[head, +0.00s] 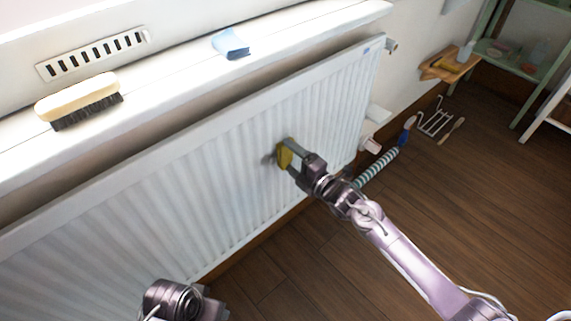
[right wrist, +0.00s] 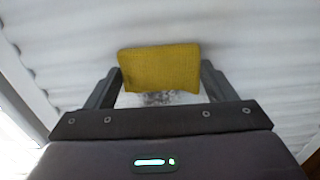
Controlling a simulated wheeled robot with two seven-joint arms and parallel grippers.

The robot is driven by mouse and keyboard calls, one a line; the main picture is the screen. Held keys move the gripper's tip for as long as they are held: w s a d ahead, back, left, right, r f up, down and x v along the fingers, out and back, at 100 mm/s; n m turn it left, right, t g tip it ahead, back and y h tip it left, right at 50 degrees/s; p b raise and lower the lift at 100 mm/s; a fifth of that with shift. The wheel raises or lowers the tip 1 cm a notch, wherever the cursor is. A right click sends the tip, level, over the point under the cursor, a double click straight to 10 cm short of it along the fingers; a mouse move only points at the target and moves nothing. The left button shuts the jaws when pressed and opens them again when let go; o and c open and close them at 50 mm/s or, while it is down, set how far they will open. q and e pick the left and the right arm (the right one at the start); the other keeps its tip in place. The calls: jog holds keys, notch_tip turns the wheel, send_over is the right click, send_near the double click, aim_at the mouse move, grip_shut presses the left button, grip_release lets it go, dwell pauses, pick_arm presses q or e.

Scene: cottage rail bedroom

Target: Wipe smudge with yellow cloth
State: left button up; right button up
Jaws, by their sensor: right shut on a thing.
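The yellow cloth (head: 284,156) is at the front of the white radiator (head: 230,170). My right gripper (head: 291,155) is shut on it; the right wrist view shows the cloth (right wrist: 160,68) between the two fingers. A dark grey smudge (head: 268,159) shows on the radiator just left of the cloth. In the right wrist view the smudge (right wrist: 158,98) shows below the cloth's edge, partly covered. The cloth is at or very near the panel; I cannot tell if it touches. My left arm shows at the bottom of the head view, but its fingers are out of sight.
A wooden tray (head: 448,64) is by the wall. A white rack (head: 436,122) and a striped roll (head: 377,167) are on the right. The wooden floor there is mostly clear.

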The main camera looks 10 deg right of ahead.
jog(key=shift+w+d, duration=0.15)
jog(key=shift+d, duration=0.05)
jog(key=shift+s+a+r+p, duration=0.1)
jog(key=shift+s+a+p, duration=0.25)
jog(key=shift+s+a, duration=0.3)
jog(key=shift+s+a+p, duration=0.35)
jog(key=shift+s+a, duration=0.1)
jog(key=shift+a, duration=0.35)
jog(key=shift+s+a+p, duration=0.3)
jog(key=shift+s+a, duration=0.45)
jog(key=shift+a, duration=0.35)
jog(key=shift+s+a+p, duration=0.3)
jog(key=shift+s+a, duration=0.5)
jog(key=shift+a, duration=0.25)
jog(key=shift+s+a+p, duration=0.3)
jog(key=shift+s+a, duration=0.45)
jog(key=shift+a, duration=0.35)
jog(key=p, duration=0.3)
send_near(251, 172)
jog(key=shift+w, duration=0.1)
